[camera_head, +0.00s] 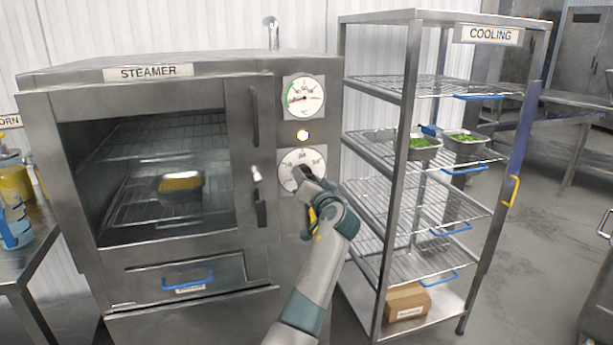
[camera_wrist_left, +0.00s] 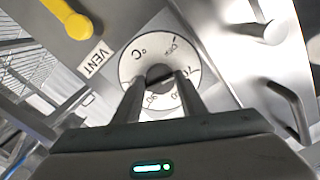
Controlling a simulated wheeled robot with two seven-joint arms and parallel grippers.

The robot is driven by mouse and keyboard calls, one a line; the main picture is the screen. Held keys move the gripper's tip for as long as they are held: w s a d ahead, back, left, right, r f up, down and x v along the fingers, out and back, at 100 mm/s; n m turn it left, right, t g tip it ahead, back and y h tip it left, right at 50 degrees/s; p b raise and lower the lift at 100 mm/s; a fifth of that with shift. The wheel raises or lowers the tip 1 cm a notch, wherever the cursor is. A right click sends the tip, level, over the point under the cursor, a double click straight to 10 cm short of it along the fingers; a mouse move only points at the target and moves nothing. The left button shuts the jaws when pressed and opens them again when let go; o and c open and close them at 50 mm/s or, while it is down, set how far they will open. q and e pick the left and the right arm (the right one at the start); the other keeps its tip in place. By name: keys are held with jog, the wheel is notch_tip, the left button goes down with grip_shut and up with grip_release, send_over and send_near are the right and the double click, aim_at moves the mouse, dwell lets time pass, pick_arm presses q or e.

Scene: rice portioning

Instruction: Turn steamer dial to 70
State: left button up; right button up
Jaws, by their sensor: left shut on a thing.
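The steamer (camera_head: 200,262) stands at the left with its glass door closed. Its white temperature dial (camera_head: 288,160) is on the right side of the front, below a lit round lamp (camera_head: 303,135) and a gauge (camera_head: 304,97). In the left wrist view the dial (camera_wrist_left: 133,66) shows °C, OFF, 70 and 90 markings. My left gripper (camera_head: 303,175) is shut on the dial's dark knob; its two fingers (camera_wrist_left: 161,86) straddle the knob in the wrist view. The fingers hide part of the dial, and I cannot tell the exact setting. My right gripper is not in view.
A pan with yellow food (camera_head: 180,187) sits on a rack inside the steamer. The cooling rack (camera_head: 411,100) stands close at the right, with two pans of green food (camera_head: 423,148) on a shelf. In the wrist view a yellow handle (camera_wrist_left: 68,18) is near the dial.

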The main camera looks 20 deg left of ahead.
pick_arm(q)
jog(key=shift+m+p, duration=0.6)
jog(key=shift+m, duration=1.1)
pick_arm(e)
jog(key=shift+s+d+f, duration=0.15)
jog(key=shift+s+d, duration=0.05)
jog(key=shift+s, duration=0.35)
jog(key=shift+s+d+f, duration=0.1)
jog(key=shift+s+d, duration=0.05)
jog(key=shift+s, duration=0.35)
pick_arm(q)
jog(key=o, duration=1)
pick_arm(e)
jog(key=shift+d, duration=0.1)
